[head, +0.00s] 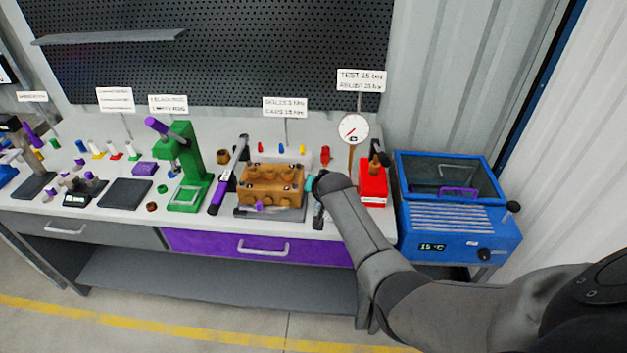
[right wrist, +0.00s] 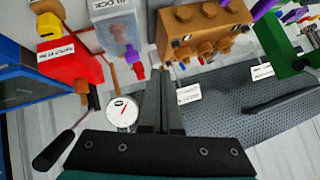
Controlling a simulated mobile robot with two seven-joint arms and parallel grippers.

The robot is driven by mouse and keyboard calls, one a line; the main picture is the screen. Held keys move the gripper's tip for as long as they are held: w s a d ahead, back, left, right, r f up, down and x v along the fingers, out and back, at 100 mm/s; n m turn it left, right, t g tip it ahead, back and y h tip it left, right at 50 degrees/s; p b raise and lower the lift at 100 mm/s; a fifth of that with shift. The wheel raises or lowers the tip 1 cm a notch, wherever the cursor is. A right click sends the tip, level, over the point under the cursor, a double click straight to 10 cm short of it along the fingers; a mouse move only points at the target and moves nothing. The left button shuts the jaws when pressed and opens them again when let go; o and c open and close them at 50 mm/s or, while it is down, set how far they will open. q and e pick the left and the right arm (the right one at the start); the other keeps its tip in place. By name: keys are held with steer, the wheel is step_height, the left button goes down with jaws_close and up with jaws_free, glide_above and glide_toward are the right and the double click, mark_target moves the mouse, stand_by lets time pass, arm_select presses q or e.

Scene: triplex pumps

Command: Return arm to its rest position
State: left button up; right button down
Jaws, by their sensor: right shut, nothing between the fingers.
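My right arm (head: 365,230) reaches in from the right in the head view, over the bench. Its teal-marked wrist end (head: 312,183) is just right of the bronze pump block (head: 270,185). In the right wrist view my right gripper's dark fingers (right wrist: 162,88) are together and empty. The bronze block also shows there (right wrist: 205,35), to the right of the fingers and apart from them in the picture. The arm hides part of the bench beside the block. My left gripper is not in view.
The red test pump (head: 373,184) with its dial gauge (head: 352,129) stands close right of the arm. A blue bath (head: 455,205) is farther right. A green press (head: 186,170) and a purple-handled wrench (head: 222,190) are left of the block. The bench front edge has a purple drawer (head: 215,245).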

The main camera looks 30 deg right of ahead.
steer(key=shift+w+a+p+v, duration=0.1)
steer(key=shift+a+p+v, duration=0.15)
steer(key=shift+v, duration=0.75)
steer(key=shift+w+a+p+v, duration=0.15)
steer(key=shift+p+v, duration=0.1)
steer(key=shift+v, duration=0.8)
